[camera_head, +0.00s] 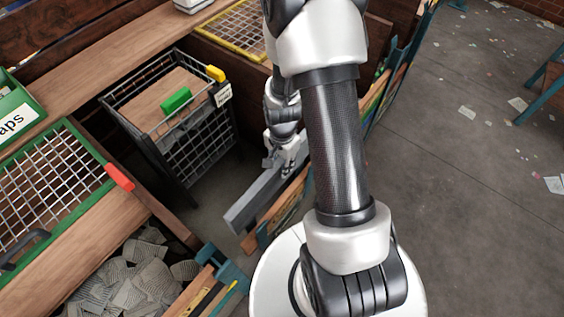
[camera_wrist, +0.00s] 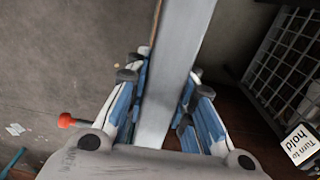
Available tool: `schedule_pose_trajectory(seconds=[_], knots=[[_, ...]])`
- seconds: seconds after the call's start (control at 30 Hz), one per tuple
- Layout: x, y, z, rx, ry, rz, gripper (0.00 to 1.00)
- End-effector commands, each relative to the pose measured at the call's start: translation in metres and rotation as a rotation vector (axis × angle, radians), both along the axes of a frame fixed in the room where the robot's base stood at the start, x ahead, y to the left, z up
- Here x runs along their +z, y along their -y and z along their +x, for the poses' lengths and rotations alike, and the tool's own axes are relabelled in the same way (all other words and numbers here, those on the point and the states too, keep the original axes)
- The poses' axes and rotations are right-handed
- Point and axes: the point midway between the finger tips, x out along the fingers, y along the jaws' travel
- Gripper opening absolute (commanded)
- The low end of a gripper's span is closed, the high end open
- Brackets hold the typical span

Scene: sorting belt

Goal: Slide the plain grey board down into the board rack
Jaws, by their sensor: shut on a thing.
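A plain grey board (camera_head: 254,199) slants beside the wooden side boards in the head view, its near end lower left. In the wrist view the board (camera_wrist: 182,55) runs from the top edge down between the blue-padded fingers. My gripper (camera_head: 284,160) is shut on it; in the wrist view the fingers (camera_wrist: 162,100) lie on both sides of its faces. A row of wooden boards with teal brackets (camera_head: 264,232) runs just right of the grey board. I cannot tell whether this is the board rack. My arm hides part of this row, and the grey board's far end is hidden.
A black wire cage (camera_head: 200,148) with a green block (camera_head: 176,100) stands left of the board; its label (camera_wrist: 300,145) shows in the wrist view. A bin of grey scraps (camera_head: 135,278) is at lower left. Open floor (camera_head: 480,170) lies right.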

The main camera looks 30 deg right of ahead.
Motion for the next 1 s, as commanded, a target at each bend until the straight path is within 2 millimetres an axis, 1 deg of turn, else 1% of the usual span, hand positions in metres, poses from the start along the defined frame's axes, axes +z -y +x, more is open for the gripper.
schedule_pose_trajectory(seconds=[0.03,0.1,1.0], knots=[[-0.012,0.0,0.001,0.0,0.001,-0.001,0.0],[-0.02,0.0,0.001,0.0,0.001,-0.001,0.0],[-0.133,0.0,0.001,0.0,0.002,0.0,0.0]])
